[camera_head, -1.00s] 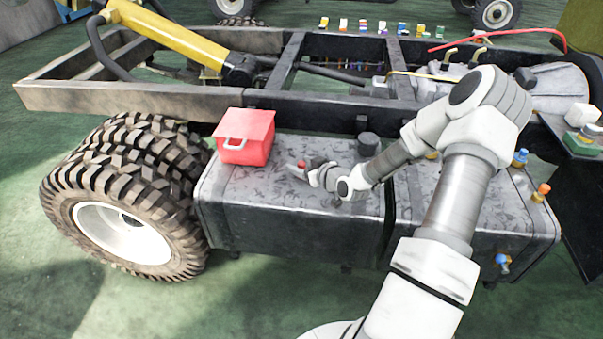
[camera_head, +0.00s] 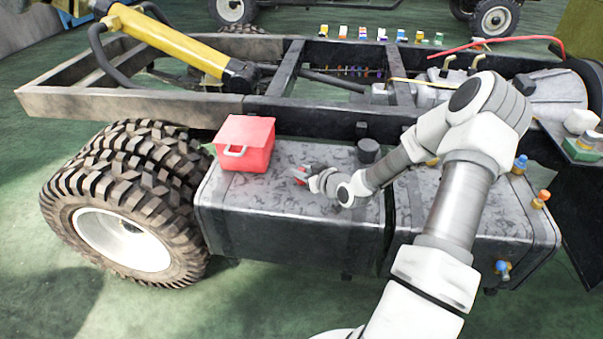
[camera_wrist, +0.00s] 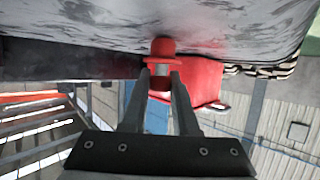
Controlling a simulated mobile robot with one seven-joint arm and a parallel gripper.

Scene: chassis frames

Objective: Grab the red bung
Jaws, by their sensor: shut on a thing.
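The red bung (camera_wrist: 161,47) is between my fingertips in the wrist view, with its wide head beyond the tips and touching or very near the grey tank surface. In the head view the bung (camera_head: 301,174) is a small red spot at the end of my gripper (camera_head: 303,177), above the top of the left grey tank (camera_head: 285,195). My gripper (camera_wrist: 160,76) is shut on the bung in the wrist view. Part of the bung is hidden by the fingers.
A red box (camera_head: 245,143) with a handle stands on the tank to the left of my gripper. A dark round cap (camera_head: 369,149) stands up from the tank behind my arm. The chassis frame rail (camera_head: 330,117) runs behind. Several small coloured fittings line the far rail.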

